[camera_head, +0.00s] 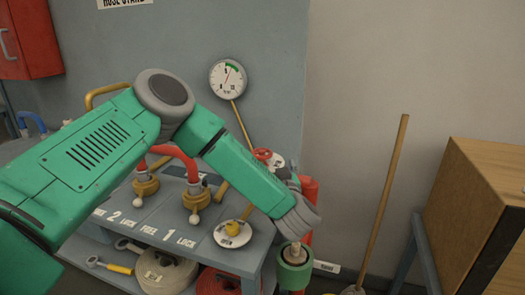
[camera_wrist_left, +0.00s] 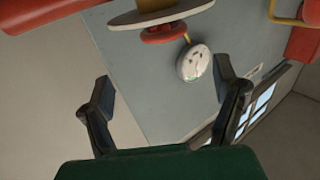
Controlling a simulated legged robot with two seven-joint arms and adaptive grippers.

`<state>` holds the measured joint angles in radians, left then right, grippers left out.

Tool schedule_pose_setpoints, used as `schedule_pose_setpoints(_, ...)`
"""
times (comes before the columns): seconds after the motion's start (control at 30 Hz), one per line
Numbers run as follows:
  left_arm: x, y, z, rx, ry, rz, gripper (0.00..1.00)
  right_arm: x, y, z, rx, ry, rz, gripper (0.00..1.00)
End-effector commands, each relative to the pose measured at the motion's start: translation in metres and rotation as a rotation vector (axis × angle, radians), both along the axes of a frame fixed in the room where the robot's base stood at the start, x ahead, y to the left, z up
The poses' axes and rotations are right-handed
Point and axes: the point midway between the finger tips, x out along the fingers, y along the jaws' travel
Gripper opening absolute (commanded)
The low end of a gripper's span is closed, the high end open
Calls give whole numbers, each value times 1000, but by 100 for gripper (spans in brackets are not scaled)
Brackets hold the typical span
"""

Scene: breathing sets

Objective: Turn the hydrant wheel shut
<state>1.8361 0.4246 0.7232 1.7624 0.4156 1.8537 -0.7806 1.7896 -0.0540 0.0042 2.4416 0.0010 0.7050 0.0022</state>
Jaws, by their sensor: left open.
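A small red wheel (camera_head: 262,154) shows just behind my left forearm in the head view, near a pale disc that my arm partly covers. In the left wrist view a red ring-like part (camera_wrist_left: 163,34), perhaps the same wheel, sits at the top against a wide pale disc (camera_wrist_left: 160,13). My left gripper (camera_wrist_left: 163,72) is open and empty, its two fingers apart, with the red part beyond them and not between them. My right gripper is not seen.
A round gauge (camera_head: 228,78) stands on a thin pole behind the bench (camera_head: 130,222). Brass fittings (camera_head: 196,200) sit on the bench, with rolled hoses (camera_head: 165,272) below. A red post (camera_head: 310,190) stands beside my wrist. A wooden stick (camera_head: 383,200) and box (camera_head: 475,215) are at right.

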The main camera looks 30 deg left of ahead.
Motion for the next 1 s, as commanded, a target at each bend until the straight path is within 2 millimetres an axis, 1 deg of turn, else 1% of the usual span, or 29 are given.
schedule_pose_setpoints(0.03,9,13,-2,-2,-1,7,82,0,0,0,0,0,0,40)
schedule_pose_setpoints(0.1,20,29,-4,-6,1,6,82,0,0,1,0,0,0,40)
schedule_pose_setpoints(0.3,48,64,-7,-13,1,5,82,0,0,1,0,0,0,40)
schedule_pose_setpoints(0.37,55,71,-6,-11,2,5,82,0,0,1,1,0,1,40)
schedule_pose_setpoints(0.5,67,76,-4,-8,1,1,82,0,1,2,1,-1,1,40)
schedule_pose_setpoints(0.6,72,77,-3,-4,2,1,82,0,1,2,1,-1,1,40)
schedule_pose_setpoints(0.77,74,75,-1,0,1,-1,82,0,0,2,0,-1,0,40)
schedule_pose_setpoints(0.9,74,80,-3,-5,2,-1,82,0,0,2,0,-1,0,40)
schedule_pose_setpoints(0.93,74,81,-4,-6,3,-1,78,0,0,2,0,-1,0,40)
schedule_pose_setpoints(0.97,74,82,-4,-7,3,-1,68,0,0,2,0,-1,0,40)
schedule_pose_setpoints(1.0,74,82,-4,-7,3,-1,53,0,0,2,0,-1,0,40)
